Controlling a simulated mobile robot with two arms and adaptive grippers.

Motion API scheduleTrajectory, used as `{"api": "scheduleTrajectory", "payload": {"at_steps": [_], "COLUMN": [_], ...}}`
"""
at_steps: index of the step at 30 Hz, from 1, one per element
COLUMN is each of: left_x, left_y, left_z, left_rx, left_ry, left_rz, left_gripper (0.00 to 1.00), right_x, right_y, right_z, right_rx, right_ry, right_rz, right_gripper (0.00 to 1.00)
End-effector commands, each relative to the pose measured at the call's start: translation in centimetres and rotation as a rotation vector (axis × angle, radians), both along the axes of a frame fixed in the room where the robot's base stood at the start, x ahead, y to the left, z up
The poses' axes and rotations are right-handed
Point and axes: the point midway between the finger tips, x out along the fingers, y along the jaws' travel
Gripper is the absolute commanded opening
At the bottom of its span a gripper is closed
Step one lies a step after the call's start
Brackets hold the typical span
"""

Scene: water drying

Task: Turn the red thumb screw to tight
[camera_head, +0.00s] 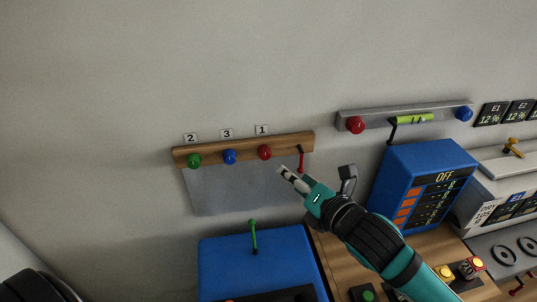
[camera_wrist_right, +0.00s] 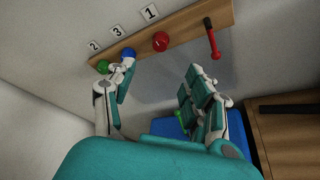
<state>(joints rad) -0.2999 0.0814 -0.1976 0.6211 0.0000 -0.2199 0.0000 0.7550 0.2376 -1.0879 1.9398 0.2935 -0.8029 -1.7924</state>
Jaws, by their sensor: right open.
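A round red knob (camera_head: 265,152) sits on a wooden rail (camera_head: 217,152) on the wall, below the label 1. It also shows in the right wrist view (camera_wrist_right: 160,41), ahead of the fingers. A second red knob (camera_head: 356,124) is at the left end of a grey rail to the right. I cannot tell which of them is the red thumb screw, or how tight either is. My right gripper (camera_head: 285,172) is open and empty, below and right of the wooden rail's red knob and apart from it. Its spread fingers show in the right wrist view (camera_wrist_right: 160,84).
Green (camera_head: 194,160) and blue (camera_head: 230,156) knobs share the wooden rail. A red-handled tool (camera_head: 300,159) hangs at its right end. A blue box with a green lever (camera_head: 253,236) stands below. A blue switch box (camera_head: 425,185) stands right of my arm.

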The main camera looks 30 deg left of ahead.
Motion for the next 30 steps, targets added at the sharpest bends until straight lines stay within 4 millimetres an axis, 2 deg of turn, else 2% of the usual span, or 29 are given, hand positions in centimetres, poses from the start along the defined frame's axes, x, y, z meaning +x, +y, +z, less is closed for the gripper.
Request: {"api": "scheduleTrajectory", "payload": {"at_steps": [6, 15, 21, 30], "left_x": [0.0, 0.0, 0.0, 0.0], "left_y": [-0.1, -0.2, -0.2, -0.2], "left_z": [1.7, 3.2, 3.5, 3.6], "left_rx": [-0.001, -0.003, -0.003, -0.003], "left_ry": [-0.001, 0.0, 0.001, 0.001], "left_rz": [-0.002, -0.003, -0.003, -0.003], "left_gripper": [0.4, 0.4, 0.4, 0.4], "right_x": [2.8, 6.1, 7.4, 7.8], "right_y": [3.9, 8.3, 9.9, 10.4], "right_z": [-1.0, -2.7, -3.3, -3.6], "right_rx": [0.002, 0.001, 0.001, 0.002], "right_ry": [0.005, 0.004, 0.002, 0.0], "right_rz": [-0.001, -0.002, -0.002, -0.002], "right_gripper": [0.53, 0.53, 0.53, 0.53]}}
